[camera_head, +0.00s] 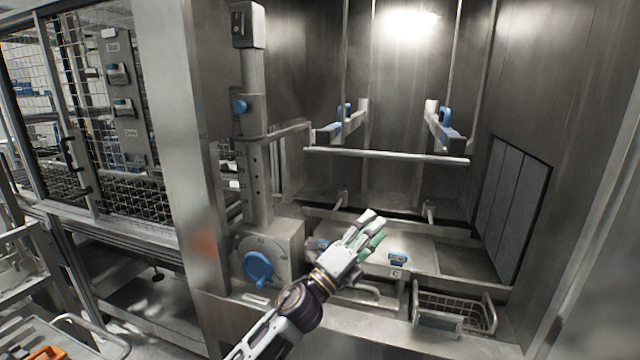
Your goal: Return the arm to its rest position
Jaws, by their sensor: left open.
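My left arm comes up from the bottom edge, left of the picture's middle. My left gripper (373,228) is open, with its pale and green-tinted fingers spread and nothing seen between them. It is in front of the steel washer chamber (400,80) and overlaps the chamber's lower ledge and floor plate (408,252) in the picture. Whether it touches the ledge cannot be told. My right gripper is not in view.
A steel column with a blue knob (257,268) stands left of the gripper. A wire basket (455,310) sits at lower right. A cross bar (388,155) and blue-clipped brackets are above. A mesh door (135,130) is at left; an orange item (46,353) lies at lower left.

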